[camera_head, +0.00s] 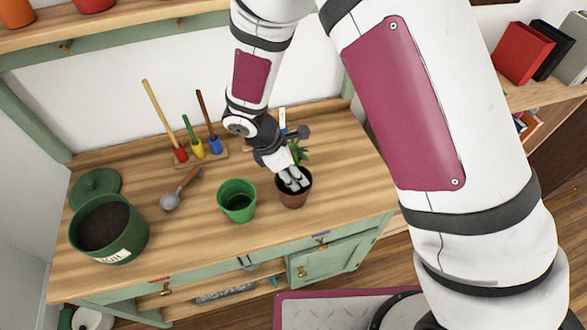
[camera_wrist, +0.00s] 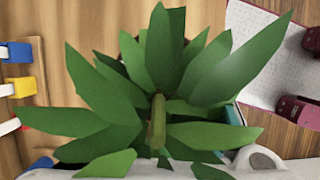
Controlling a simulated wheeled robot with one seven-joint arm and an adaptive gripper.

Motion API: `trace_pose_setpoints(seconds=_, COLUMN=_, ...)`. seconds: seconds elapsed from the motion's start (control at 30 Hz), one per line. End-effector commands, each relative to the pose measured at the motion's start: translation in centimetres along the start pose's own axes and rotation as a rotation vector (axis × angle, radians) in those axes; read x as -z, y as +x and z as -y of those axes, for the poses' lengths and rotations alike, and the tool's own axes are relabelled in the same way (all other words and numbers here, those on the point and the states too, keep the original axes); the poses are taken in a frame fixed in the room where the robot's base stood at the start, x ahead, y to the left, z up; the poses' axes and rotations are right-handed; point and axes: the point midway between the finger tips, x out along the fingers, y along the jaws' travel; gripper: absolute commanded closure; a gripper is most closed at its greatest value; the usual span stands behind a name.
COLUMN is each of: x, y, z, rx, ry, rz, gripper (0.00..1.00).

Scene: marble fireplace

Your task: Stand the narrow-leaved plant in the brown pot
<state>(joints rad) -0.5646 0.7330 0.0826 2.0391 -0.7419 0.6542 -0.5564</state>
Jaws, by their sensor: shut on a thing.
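The narrow-leaved plant (camera_head: 299,152) shows its green leaves just behind my gripper in the head view. In the wrist view, the plant (camera_wrist: 158,90) fills the middle, its pointed leaves spreading around a short stem. My gripper (camera_head: 294,181) is shut on the plant, pointing down at the mouth of the brown pot (camera_head: 295,199). The pot stands upright near the worktop's front edge. The lower part of the plant is hidden by the fingers and pot rim, so I cannot tell whether it touches the pot's bottom.
An empty-looking green pot (camera_head: 237,208) stands left of the brown pot. A green soil tub (camera_head: 128,243), its lid (camera_head: 95,184), a scoop (camera_head: 172,200) and a rack of tools (camera_head: 205,155) are further left. Some bare worktop (camera_head: 350,170) lies to the right.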

Motion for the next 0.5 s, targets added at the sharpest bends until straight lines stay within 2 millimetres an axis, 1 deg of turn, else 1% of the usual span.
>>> trace_pose_setpoints(seconds=0.03, x=-0.01, y=-0.04, z=0.01, rx=0.0, ry=0.0, rz=0.0, gripper=0.53)
trace_pose_setpoints(seconds=0.07, x=-0.01, y=-0.04, z=0.02, rx=0.0, ry=0.0, rz=0.0, gripper=0.46)
trace_pose_setpoints(seconds=0.1, x=-0.01, y=-0.05, z=0.02, rx=0.0, ry=0.0, rz=0.0, gripper=0.37)
trace_pose_setpoints(seconds=0.4, x=-0.03, y=-0.08, z=0.03, rx=0.0, ry=0.0, rz=0.0, gripper=0.37)
trace_pose_setpoints(seconds=0.5, x=-0.19, y=-0.5, z=0.07, rx=0.0, ry=0.001, rz=0.0, gripper=0.37)
